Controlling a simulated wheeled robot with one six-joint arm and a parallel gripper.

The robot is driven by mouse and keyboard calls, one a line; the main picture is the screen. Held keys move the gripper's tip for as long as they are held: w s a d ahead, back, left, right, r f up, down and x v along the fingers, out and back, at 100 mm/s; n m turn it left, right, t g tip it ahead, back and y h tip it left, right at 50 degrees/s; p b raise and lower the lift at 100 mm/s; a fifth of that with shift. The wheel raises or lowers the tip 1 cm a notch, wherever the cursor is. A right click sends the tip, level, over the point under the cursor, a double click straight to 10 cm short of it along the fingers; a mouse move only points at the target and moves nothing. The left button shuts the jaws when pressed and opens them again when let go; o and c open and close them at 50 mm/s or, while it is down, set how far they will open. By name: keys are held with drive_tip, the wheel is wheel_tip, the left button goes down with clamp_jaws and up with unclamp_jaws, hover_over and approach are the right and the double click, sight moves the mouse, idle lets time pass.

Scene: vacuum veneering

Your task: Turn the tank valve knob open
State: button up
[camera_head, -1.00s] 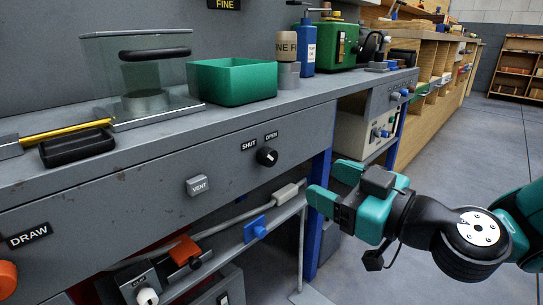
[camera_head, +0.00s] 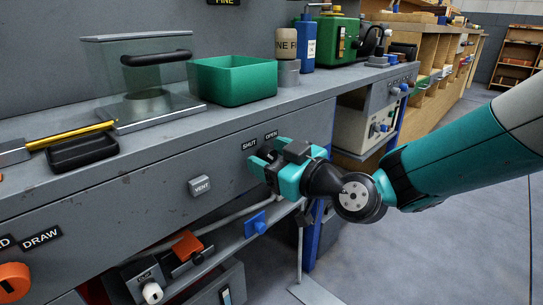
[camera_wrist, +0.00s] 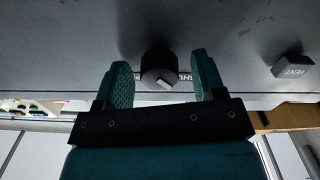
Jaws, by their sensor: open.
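The tank valve knob (camera_wrist: 158,68) is a black round knob with a pale pointer mark, on the grey bench front. In the wrist view it sits between the two open teal fingers of my gripper (camera_wrist: 158,82), with a gap on each side. In the head view my gripper (camera_head: 258,163) is at the panel under the SHUT label (camera_head: 250,143) and the OPEN label (camera_head: 271,135), and it hides most or all of the knob. In the wrist view the label beside the knob is partly covered.
A VENT button (camera_head: 200,186) is left of my gripper, and it also shows in the wrist view (camera_wrist: 293,66). Below are a blue clip (camera_head: 256,223) and an orange-topped part (camera_head: 187,246). A green bin (camera_head: 232,80) stands on the bench above.

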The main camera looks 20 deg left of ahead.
drive_tip(key=c, duration=0.9)
drive_tip(key=shift+m, duration=0.3)
drive_tip(key=m+p, duration=0.1)
drive_tip(key=m, duration=0.3)
drive_tip(key=shift+w+r+p, duration=0.1)
drive_tip(key=shift+p, duration=0.25)
drive_tip(key=m+p, duration=0.2)
drive_tip(key=m, duration=0.2)
drive_tip(key=shift+m, duration=0.4)
drive_tip(key=m+p, duration=0.3)
drive_tip(key=m, duration=0.2)
drive_tip(key=shift+d, duration=0.1)
drive_tip(key=shift+w+m+p, duration=0.1)
drive_tip(key=shift+m+p, duration=1.1)
drive_tip(key=shift+m, duration=0.5)
drive_tip(key=shift+f, duration=0.2)
